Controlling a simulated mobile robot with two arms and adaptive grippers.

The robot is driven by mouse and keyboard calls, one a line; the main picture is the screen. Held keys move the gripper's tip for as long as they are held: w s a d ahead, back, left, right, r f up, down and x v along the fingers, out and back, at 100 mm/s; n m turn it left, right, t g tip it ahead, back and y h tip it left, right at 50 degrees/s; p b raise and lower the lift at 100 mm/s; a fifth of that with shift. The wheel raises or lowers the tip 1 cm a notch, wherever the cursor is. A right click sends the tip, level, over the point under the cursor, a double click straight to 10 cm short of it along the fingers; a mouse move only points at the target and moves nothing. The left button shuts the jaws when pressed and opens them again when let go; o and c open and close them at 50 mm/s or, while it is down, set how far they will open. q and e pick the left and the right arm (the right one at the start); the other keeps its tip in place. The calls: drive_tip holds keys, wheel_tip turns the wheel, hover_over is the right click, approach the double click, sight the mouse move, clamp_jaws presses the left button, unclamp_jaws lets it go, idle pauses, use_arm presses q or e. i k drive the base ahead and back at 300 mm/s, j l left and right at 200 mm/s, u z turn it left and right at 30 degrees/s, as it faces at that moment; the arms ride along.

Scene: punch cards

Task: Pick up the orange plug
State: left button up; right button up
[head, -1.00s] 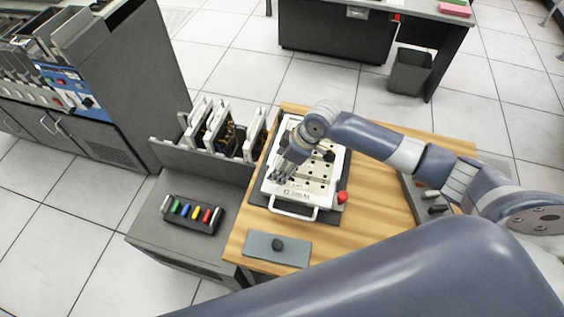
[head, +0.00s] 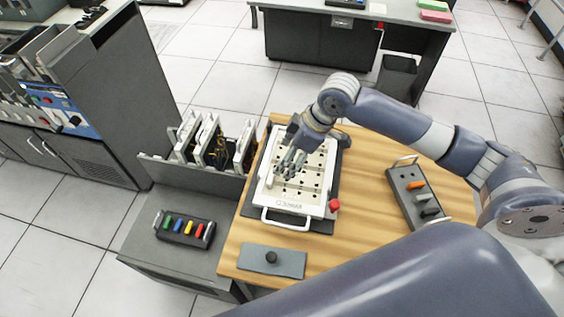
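The orange plug (head: 416,185) lies in a dark rack (head: 403,199) on the right side of the wooden table, with several grey and black plugs in the same rack. My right gripper (head: 287,170) is over the white punched board (head: 313,186), well to the left of the orange plug. Its fingers look apart, with nothing clearly between them. My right forearm passes behind the rack, and the plug is in clear view. My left gripper is not in view.
A red knob (head: 335,205) is at the board's corner. A grey plate with a black knob (head: 271,257) lies at the table's front. A tray of coloured plugs (head: 184,229) and upright card modules (head: 210,143) stand to the left. Bare wood separates the board and rack.

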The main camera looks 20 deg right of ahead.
sight(418, 185)
drive_tip(key=k+j, duration=0.3)
drive_tip(key=k, duration=0.15)
drive_tip(key=k+j, duration=0.25)
drive_tip(key=k, duration=0.25)
drive_tip(key=k+j, duration=0.3)
drive_tip(key=k, duration=0.15)
